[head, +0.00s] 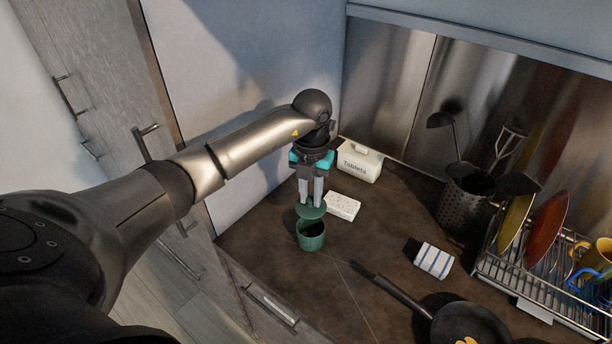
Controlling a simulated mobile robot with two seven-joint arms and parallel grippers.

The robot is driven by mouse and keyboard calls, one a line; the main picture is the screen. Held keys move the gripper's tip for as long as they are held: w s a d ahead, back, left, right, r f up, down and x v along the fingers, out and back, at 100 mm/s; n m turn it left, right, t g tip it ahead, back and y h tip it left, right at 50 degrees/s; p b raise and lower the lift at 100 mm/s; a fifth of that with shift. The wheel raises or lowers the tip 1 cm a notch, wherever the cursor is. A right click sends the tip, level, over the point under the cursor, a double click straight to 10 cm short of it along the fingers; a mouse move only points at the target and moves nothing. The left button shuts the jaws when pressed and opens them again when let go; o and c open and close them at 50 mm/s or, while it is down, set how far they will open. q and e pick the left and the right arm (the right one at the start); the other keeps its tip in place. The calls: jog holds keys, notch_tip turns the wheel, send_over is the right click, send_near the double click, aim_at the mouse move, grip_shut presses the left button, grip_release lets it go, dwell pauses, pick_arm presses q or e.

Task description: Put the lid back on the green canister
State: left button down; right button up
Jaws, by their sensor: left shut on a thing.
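The green canister (311,240) stands upright on the dark countertop, with its open top visible. Its green lid (310,211) is above the canister's far rim, roughly level. My left gripper (311,201) points down and is shut on the lid from above. The lid looks slightly apart from the canister and a little toward the back, though I cannot tell the exact gap. My right gripper is not in view.
A white sponge-like block (342,206) lies right of the lid, and a white Tablets box (359,161) stands behind. A striped cloth (433,261), a frying pan (465,325), a utensil holder (465,200) and a dish rack (540,275) are to the right.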

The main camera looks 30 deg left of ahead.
aim_at(311, 208)
pick_arm(q)
jog(key=shift+d+f+b, duration=0.1)
jog(key=shift+f+b, duration=0.95)
jog(key=shift+f, duration=0.25)
jog(key=shift+f+b, duration=1.55)
jog(key=shift+f, duration=0.4)
jog(key=shift+f, duration=0.15)
jog(key=shift+c, duration=0.8)
grip_release()
jog(key=shift+p, duration=0.3)
